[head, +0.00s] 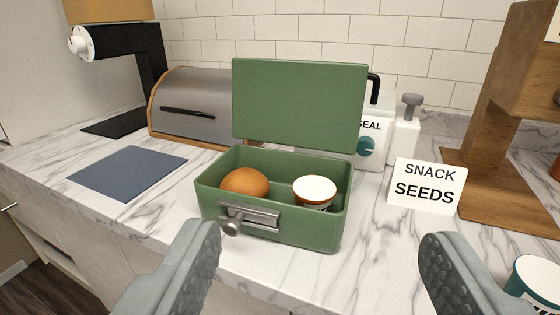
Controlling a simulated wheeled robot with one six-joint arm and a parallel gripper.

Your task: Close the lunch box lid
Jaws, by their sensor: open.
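A green lunch box (275,236) stands on the marble counter in the middle of the head view, its metal latch (249,218) facing me. Its lid (298,105) is open and stands upright at the back edge. Inside the box are a brown bun (245,182) on the left and a white-topped cup (314,191) on the right. My gripper (324,262) is open and empty, its two fingers far apart in the foreground. It is in front of the lunch box, and I see no contact with it.
A "SNACK SEEDS" card (427,186) and a wooden stand (510,190) are at the right. A teal cup (535,284) is near the right finger. White containers (403,140) and a bread bin (195,107) stand behind. A blue mat (128,172) lies left.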

